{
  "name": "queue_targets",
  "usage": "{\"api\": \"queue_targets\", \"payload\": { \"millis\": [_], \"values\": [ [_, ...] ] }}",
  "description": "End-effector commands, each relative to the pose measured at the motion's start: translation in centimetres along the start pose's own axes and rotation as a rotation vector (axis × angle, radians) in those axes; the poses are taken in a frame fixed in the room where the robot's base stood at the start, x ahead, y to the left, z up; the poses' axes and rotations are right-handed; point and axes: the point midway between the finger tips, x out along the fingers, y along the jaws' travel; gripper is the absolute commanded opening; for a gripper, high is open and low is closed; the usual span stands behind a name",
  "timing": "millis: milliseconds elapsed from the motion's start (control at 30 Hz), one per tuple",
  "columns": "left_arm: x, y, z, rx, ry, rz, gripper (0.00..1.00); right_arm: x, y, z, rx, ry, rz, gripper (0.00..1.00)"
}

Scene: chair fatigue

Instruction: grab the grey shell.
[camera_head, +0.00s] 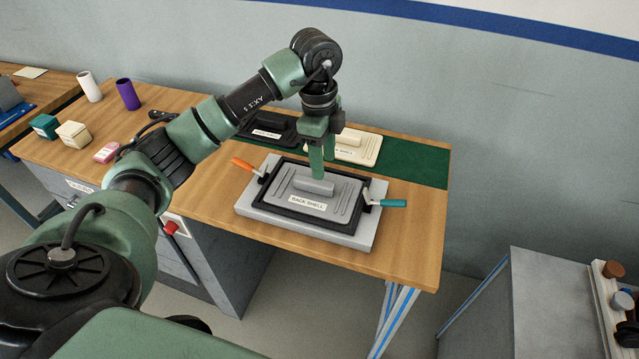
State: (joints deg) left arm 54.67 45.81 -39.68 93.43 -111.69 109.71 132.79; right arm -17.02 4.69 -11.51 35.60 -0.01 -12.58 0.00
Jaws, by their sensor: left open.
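The grey shell (336,202), labelled "BACK SHELL", lies flat in a black frame on a light grey fixture (257,214) on the wooden table. A raised grey block (314,184) stands up from its middle. My left gripper (323,172) points down over this block, with its green fingers at or just above it. The gripper is open; whether the fingers touch the block I cannot tell. My right gripper is not in view.
Clamps with an orange handle (242,164) and a teal handle (392,203) flank the frame. A black shell (268,130) and a cream shell (358,150) lie behind on a green mat (415,166). A red button (170,227) is at the table's front.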

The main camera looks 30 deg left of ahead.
Motion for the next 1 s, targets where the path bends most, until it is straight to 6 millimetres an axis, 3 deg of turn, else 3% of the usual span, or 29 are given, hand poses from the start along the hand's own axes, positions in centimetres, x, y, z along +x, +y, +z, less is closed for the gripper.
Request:
{"api": "queue_targets", "payload": {
  "millis": [133, 633, 933, 967, 1000],
  "values": [
    [-0.2, 0.0, 2.1, -0.065, -0.071, 0.01, 0.47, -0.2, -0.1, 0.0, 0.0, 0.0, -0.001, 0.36],
    [6.0, 0.1, 2.9, -0.065, -0.069, 0.01, 0.47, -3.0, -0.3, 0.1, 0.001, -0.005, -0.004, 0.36],
    [7.0, 0.1, 2.9, -0.064, -0.068, 0.005, 0.47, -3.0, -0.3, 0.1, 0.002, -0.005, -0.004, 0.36],
    [7.0, 0.1, 2.9, -0.063, -0.067, 0.006, 0.45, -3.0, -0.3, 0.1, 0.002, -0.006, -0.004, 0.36],
    [6.9, 0.1, 2.9, -0.063, -0.067, 0.006, 0.33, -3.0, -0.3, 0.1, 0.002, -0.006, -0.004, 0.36]
  ]
}}
